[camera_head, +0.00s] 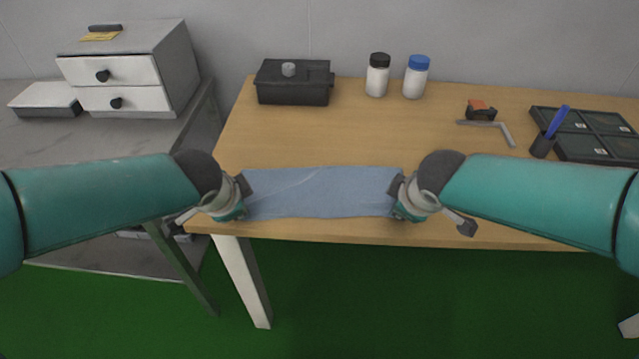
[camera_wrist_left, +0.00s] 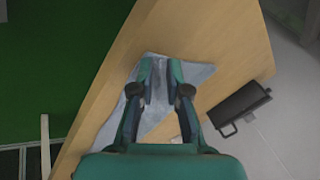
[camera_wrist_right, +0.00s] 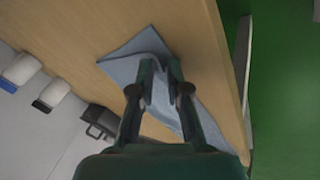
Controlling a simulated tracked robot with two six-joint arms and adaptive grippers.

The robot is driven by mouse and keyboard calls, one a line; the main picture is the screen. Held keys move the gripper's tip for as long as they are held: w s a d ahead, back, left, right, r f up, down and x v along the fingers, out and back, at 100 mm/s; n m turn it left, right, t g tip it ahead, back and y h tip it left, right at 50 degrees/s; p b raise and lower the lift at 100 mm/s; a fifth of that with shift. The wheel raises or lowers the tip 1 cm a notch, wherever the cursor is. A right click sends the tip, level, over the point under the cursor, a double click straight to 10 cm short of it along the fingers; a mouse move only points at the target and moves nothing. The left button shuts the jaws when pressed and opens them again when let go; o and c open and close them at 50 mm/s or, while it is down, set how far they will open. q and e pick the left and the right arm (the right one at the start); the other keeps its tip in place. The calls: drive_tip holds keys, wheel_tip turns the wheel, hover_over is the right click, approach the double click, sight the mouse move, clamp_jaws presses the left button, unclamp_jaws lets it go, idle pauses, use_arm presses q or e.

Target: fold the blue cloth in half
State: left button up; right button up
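The blue cloth (camera_head: 322,192) is a wide, short strip near the front edge of the table, with a faint slanting crease. My left gripper (camera_head: 240,198) is at its left end and my right gripper (camera_head: 398,198) is at its right end. In the left wrist view the fingers (camera_wrist_left: 160,72) are close together with cloth (camera_wrist_left: 196,76) bunched between them. In the right wrist view the fingers (camera_wrist_right: 161,70) are also close together on raised cloth (camera_wrist_right: 128,66). The fingertips are partly hidden in the head view.
A black box (camera_head: 293,84), a black-capped bottle (camera_head: 377,78) and a blue-capped bottle (camera_head: 416,80) stand at the back of the wooden table (camera_head: 360,130). The table behind the cloth is clear.

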use_arm(q)
drive_tip(key=o, duration=0.4)
use_arm(e)
drive_tip(key=o, duration=0.4)
use_arm(q)
drive_tip(key=shift+o, duration=0.2)
